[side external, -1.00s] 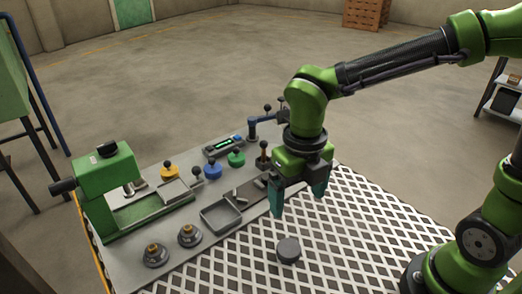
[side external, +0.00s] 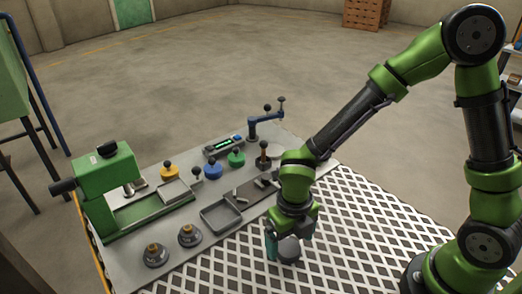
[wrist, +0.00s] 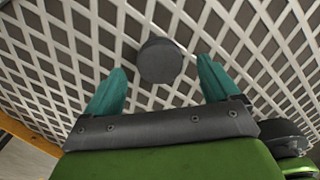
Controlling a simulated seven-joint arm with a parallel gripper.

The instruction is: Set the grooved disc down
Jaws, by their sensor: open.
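A dark grey round disc (side external: 288,249) lies flat on the white lattice surface (side external: 350,262) at the front; no groove can be made out on it. My gripper (side external: 288,243) is low over the lattice, pointing down, with its teal fingers apart at the disc. In the wrist view the disc (wrist: 160,61) shows between and slightly beyond the two fingertips (wrist: 161,72), with a gap on each side. Neither finger appears to touch it.
A green press-like machine (side external: 108,180) stands at the left of the grey panel. A shallow tray (side external: 221,216), two round grey fittings (side external: 156,255), coloured knobs (side external: 213,169) and a blue crank lever (side external: 265,120) are on the panel. The lattice right of my gripper is clear.

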